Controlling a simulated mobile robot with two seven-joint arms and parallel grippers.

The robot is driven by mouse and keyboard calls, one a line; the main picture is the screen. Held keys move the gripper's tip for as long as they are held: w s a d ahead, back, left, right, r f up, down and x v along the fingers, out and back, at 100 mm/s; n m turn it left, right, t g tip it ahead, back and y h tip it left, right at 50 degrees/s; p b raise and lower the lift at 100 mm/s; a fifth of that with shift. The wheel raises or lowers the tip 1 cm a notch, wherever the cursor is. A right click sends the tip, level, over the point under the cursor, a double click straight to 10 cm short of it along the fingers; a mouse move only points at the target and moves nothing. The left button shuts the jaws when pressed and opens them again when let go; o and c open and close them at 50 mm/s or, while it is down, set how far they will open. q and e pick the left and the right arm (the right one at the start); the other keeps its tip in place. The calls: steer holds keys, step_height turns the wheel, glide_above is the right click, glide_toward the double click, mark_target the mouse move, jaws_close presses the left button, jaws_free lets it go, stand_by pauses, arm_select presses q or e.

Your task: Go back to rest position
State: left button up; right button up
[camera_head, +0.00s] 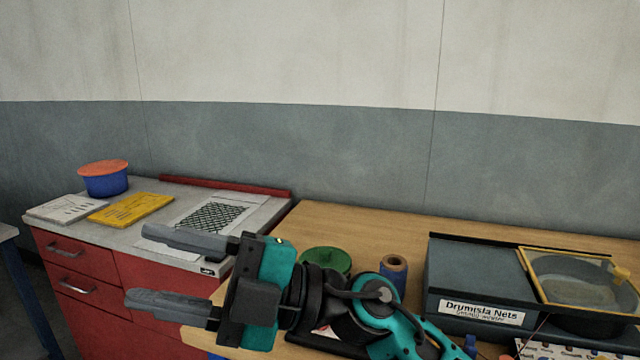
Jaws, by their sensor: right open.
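My right gripper (172,270) reaches in from the lower right, its two grey fingers pointing left and set wide apart. It is open, with nothing between the fingers. It hangs in front of the red drawer cabinet (80,267) and the left end of the wooden table (330,222), and hides part of both. My left gripper is not in view.
On the cabinet are a blue tub with an orange lid (105,180), a yellow booklet (132,208), papers (63,208) and a net sheet (212,217). The table holds a green round object (326,260), a spool (393,272) and a Drumista Nets box (470,280).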

steer(key=w+d+m+t+h, duration=0.2)
steer(key=w+d+m+t, duration=0.25)
steer(key=m+t, duration=0.5)
steer(key=w+d+m+t+h, duration=0.1)
steer(key=w+d+m+t, duration=0.4)
steer(key=m+t, duration=0.4)
steer(key=w+d+f+m+t+h, duration=0.2)
steer(key=d+f+m+t+h, duration=0.35)
steer(key=d+m+h, duration=0.45)
steer(key=s+d+f+m+g+h, duration=0.1)
steer(key=s+d+f+g+h, duration=0.2)
steer(key=f, duration=0.4)
steer(key=s+d+f+m+g+h, duration=0.1)
steer(key=s+d+f+g+h, duration=0.2)
steer(key=f, duration=0.4)
steer(key=s+d+f+m+g+h, duration=0.1)
steer(key=d+f+g+h, duration=0.15)
steer(key=d+f, duration=0.35)
steer(key=s+d+f+g, duration=0.1)
steer(key=s+f+g, duration=0.4)
steer(key=s, duration=0.3)
steer(key=s+d+f+g, duration=0.2)
steer(key=s+f+g, duration=0.2)
steer(key=s, duration=0.4)
steer(key=w+a+f+t+y, duration=0.2)
steer(key=w+a+f+t, duration=0.1)
steer(key=w+f+t, duration=0.4)
steer(key=shift+a+f+n, duration=0.2)
steer(key=shift+f+n, duration=0.25)
steer(key=shift+f, duration=0.85)
